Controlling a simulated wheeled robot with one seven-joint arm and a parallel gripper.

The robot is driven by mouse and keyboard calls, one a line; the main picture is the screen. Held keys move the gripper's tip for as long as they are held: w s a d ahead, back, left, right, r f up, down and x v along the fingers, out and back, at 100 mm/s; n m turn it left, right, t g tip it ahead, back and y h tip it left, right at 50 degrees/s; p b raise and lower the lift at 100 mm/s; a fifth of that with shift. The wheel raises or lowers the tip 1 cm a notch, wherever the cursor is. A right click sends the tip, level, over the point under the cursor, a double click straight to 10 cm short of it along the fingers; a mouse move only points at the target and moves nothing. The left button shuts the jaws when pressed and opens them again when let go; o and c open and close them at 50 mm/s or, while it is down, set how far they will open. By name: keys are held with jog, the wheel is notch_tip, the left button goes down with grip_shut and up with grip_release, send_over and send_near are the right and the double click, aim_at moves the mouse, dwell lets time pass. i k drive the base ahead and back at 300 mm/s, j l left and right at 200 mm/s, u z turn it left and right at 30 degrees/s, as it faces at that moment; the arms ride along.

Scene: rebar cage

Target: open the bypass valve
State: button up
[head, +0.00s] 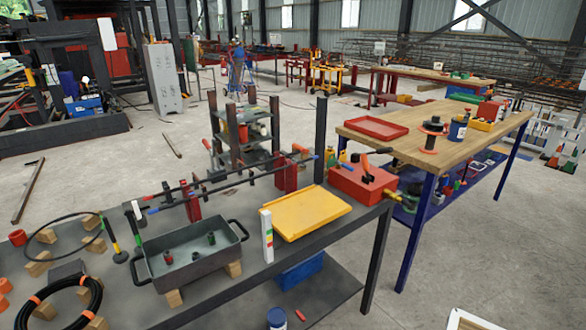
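A red box-shaped unit (362,184) sits at the right end of the dark workbench, with black and orange handles (370,162) on its top. A small brass-coloured fitting (390,194) sticks out from its right side. I cannot tell for certain which part is the bypass valve, or whether a valve is open or shut; the parts are too small. My gripper is not in this view.
The dark workbench (245,268) also holds a yellow tray (305,212), a grey handled tray (190,255), a black cable coil (62,305) and red stands with long bars (192,205). A wooden-topped table (425,150) stands behind right. Concrete floor at right is mostly clear.

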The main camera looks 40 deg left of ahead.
aim_at(344, 165)
jog(key=i+u, duration=0.15)
jog(key=u, duration=0.25)
jog(key=i+u, duration=0.15)
jog(key=u, duration=0.25)
jog(key=i+u, duration=0.2)
jog(key=u, duration=0.15)
jog(key=i+l+u, duration=0.1)
jog(key=u, duration=0.3)
jog(key=i+l+u, duration=0.2)
jog(key=i+l, duration=0.2)
jog(key=i+l+u, duration=0.15)
jog(key=i+l, duration=0.25)
jog(key=l, duration=0.3)
jog(key=k+j+u, duration=0.1)
jog(key=u, duration=0.35)
jog(key=k+j, duration=0.05)
jog(key=k, duration=0.05)
